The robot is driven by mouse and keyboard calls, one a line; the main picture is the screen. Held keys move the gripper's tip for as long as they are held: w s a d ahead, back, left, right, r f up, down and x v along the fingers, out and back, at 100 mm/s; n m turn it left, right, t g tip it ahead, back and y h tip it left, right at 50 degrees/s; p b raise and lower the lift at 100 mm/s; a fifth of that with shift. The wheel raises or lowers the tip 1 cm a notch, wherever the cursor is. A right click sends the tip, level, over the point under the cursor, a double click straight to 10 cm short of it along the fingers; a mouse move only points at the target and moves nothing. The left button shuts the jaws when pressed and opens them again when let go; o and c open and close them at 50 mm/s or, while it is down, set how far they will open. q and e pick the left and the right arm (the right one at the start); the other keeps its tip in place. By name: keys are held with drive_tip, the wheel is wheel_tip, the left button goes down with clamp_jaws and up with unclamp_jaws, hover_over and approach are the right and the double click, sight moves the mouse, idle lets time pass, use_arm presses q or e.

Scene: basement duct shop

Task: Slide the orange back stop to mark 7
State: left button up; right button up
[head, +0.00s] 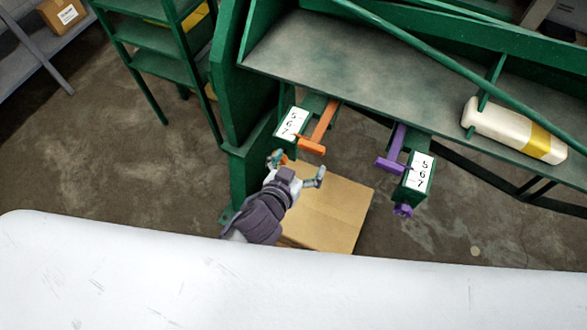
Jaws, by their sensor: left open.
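The orange back stop (322,127) is a T-shaped bar sticking out from the green machine, its crossbar toward me. Beside it on the left is a white scale plate (292,123) with 5, 6 and 7. I cannot tell which mark the stop is at. A small orange part (284,159), perhaps a knob, shows below the plate, partly hidden by a finger. My left gripper (298,166) is open, just below the orange stop, with its left finger close to that orange part. Whether they touch is unclear. My right gripper is out of view.
A purple back stop (393,150) with its own scale plate (420,172) and purple knob (403,210) is to the right. A cardboard box (335,212) sits below the gripper. A white bottle with a yellow band (512,130) lies on the machine. A green upright (240,100) stands left.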

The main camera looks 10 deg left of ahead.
use_arm(q)
drive_tip(key=v, duration=0.4)
drive_tip(key=shift+s+r, duration=0.1)
drive_tip(key=shift+s, duration=0.05)
idle(0.4)
drive_tip(key=s+a+f+g+y, duration=0.1)
drive_tip(key=s+a+f+g, duration=0.2)
drive_tip(key=f, duration=0.7)
drive_tip(key=s+a+f+g+y, duration=0.1)
drive_tip(key=s+a+f, duration=0.25)
drive_tip(key=f, duration=0.65)
drive_tip(key=s+a+f+g+y, duration=0.15)
drive_tip(key=a+f, duration=0.35)
drive_tip(key=f, duration=0.6)
drive_tip(key=s+a+f+g, duration=0.2)
drive_tip(key=s+f, duration=0.2)
drive_tip(key=s, duration=0.4)
drive_tip(key=s+a+f+g, duration=0.2)
drive_tip(key=s+f, duration=0.3)
drive_tip(key=s, duration=0.3)
drive_tip(key=s+a+f+n+g, duration=0.1)
drive_tip(key=s+a+f+g, duration=0.1)
drive_tip(key=s, duration=0.6)
wheel_tip(320, 180, down, 3)
drive_tip(key=shift+a+r+y, duration=0.25)
drive_tip(key=shift+a+y, duration=0.1)
drive_tip(key=shift+a, duration=0.45)
